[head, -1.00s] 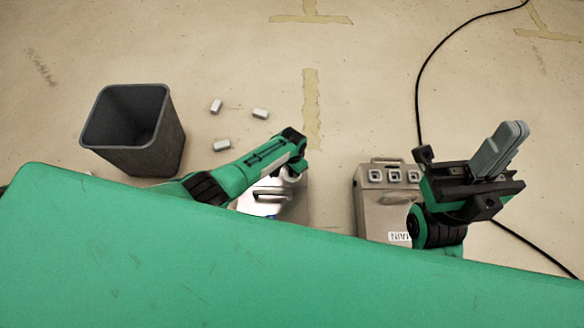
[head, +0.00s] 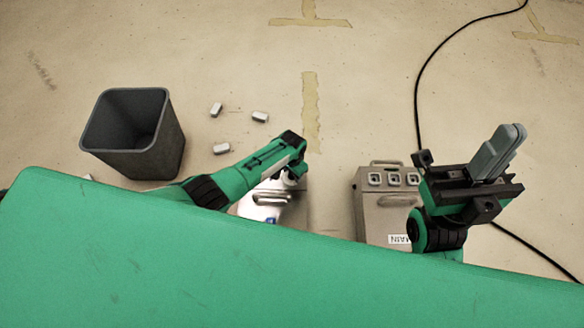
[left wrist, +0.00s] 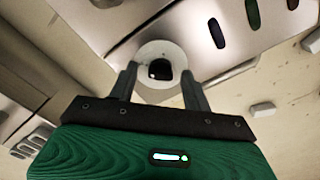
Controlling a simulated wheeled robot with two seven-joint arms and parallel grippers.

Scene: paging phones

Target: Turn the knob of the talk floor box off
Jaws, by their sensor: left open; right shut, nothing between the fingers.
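A metal floor box (head: 262,206) stands under my left arm in the head view, with its name not readable; a blue mark shows on it. In the left wrist view a round pale disc with a dark knob (left wrist: 160,70) sits on a metal face with dark slots. My left gripper (left wrist: 160,82) is open, with one finger on each side of the knob; contact cannot be told. In the head view the left fingers are mostly hidden behind the wrist. My right gripper (head: 510,133) is shut and empty, raised at the right.
A second floor box (head: 370,215) labelled MAIN stands partly under my right arm. A dark bin (head: 150,155) stands at the left. Several small white blocks (head: 222,148) lie on the floor. A black cable (head: 418,90) runs down the right.

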